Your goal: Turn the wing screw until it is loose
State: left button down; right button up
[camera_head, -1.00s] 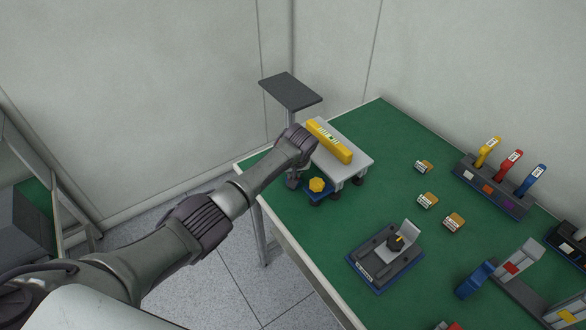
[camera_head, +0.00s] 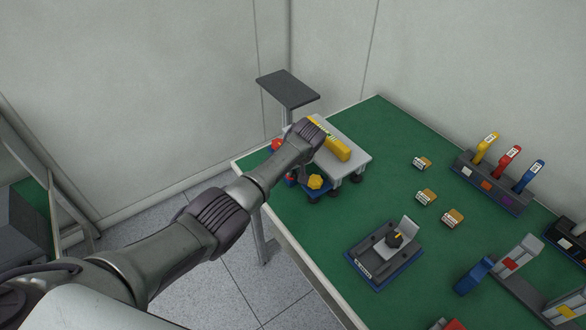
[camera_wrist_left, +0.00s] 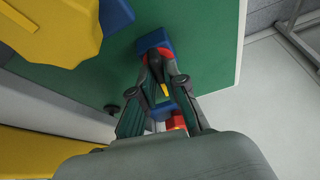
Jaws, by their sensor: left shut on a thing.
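My left gripper (camera_head: 291,177) is at the near left side of a raised grey platform (camera_head: 352,168). In the left wrist view, its fingers (camera_wrist_left: 157,82) are shut on a small dark part with a yellow tip (camera_wrist_left: 163,90), which I take for the wing screw. Red bits show beside it, and a blue block (camera_wrist_left: 152,40) lies beyond the fingertips. The fingers hide much of the screw, so I cannot tell how far it has turned. A yellow lobed knob (camera_head: 315,181) sits on a blue block beside the gripper. My right gripper is not in view.
A yellow level (camera_head: 337,148) lies on the platform. A red piece (camera_head: 277,145) stands behind my wrist, near a dark raised plate (camera_head: 287,88). A blue-based fixture (camera_head: 372,270), small labelled blocks (camera_head: 426,197) and a tool rack (camera_head: 492,182) stand on the green table (camera_head: 385,125).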

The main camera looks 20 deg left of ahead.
pick_arm(q)
jog(key=c, duration=1.2)
grip_release()
jog(key=v, duration=1.2)
